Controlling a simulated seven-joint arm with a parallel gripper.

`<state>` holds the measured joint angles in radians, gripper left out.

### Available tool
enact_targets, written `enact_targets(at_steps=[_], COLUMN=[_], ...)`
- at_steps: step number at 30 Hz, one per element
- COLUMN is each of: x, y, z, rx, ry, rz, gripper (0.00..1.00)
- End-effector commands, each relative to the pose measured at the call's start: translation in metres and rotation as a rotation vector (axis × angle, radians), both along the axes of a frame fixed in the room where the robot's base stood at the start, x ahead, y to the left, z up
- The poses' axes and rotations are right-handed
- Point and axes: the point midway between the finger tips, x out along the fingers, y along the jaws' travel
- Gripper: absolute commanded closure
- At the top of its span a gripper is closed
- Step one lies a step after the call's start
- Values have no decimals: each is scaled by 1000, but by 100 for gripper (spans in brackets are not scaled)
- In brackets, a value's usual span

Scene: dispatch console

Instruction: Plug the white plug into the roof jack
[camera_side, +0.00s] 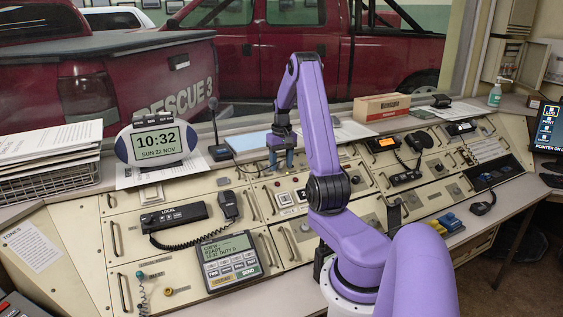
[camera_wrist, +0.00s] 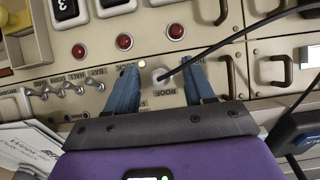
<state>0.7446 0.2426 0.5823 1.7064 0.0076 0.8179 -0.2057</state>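In the wrist view, the two blue fingers of my gripper (camera_wrist: 160,70) stand apart with gaps on both sides of a small round whitish piece, which looks like the white plug (camera_wrist: 164,84). A black cable runs from it to the upper right. It sits on the cream panel by the upside-down label ROOF, apparently at the roof jack. The jack's hole is hidden, so I cannot tell how deep the plug sits. In the side view, my gripper (camera_side: 281,160) points down at the middle of the console, and the plug is too small to make out.
Red buttons (camera_wrist: 124,42) and a row of small metal toggles (camera_wrist: 69,90) lie near the jack. A desk microphone (camera_side: 219,150), a clock (camera_side: 156,143), a handset (camera_side: 229,205) and a keypad terminal (camera_side: 229,261) are left of my gripper. Drawer handles stick out of the panel.

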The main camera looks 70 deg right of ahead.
Motion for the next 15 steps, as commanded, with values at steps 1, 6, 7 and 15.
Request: enact_targets(at_steps=[1,6,7,15], x=[0,0,0,0], y=[0,0,0,0], z=[0,1,1,25], rx=[0,1,1,-4], ry=[0,1,1,-2], rz=[0,0,0,0], gripper=[48,48,48,48])
